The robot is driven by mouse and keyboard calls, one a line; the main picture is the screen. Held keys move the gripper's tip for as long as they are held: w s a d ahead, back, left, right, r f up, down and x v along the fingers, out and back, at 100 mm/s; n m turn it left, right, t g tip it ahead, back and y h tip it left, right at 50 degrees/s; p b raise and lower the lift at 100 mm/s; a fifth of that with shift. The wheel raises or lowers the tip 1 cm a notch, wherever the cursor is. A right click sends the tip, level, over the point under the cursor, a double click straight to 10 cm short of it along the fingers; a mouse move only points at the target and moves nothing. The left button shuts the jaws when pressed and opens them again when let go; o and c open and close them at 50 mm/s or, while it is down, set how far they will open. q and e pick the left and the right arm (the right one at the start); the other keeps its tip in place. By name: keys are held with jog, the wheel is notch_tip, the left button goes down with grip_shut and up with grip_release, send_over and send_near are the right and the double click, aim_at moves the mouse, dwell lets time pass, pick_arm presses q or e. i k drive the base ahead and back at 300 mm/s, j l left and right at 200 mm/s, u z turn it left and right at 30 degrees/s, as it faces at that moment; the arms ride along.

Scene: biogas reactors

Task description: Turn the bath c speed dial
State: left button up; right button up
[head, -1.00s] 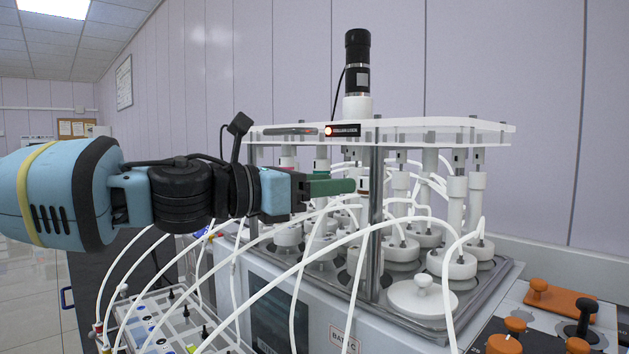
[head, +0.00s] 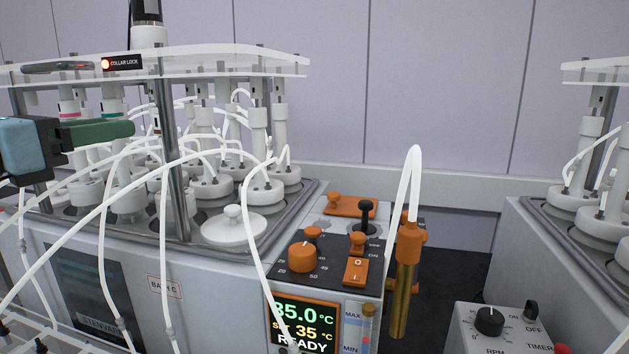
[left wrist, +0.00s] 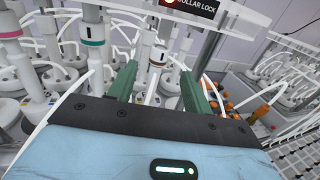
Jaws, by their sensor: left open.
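A black dial marked RPM (head: 490,321) sits on a grey control box (head: 468,345) at the lower right of the head view. The box also carries ON/OFF and TIMER markings. The box itself shows no bath name that I can read. The bath C unit (head: 205,300) stands left of it, with a "BATH C" label on its front. My left gripper (head: 128,129) is at the far left, in front of bath C's vessels and well away from the RPM dial. Its green fingers are apart and empty in the left wrist view (left wrist: 157,72). My right gripper is not in view.
Bath C's panel has an orange knob (head: 303,257), an orange switch (head: 355,271) and a lit display (head: 305,325). White tubes (head: 262,215) loop in front of the bath. An orange-topped brass cylinder (head: 405,275) stands between panel and box. Another bath (head: 575,255) is at right.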

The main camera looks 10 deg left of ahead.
aim_at(489, 321)
jog(key=k, duration=1)
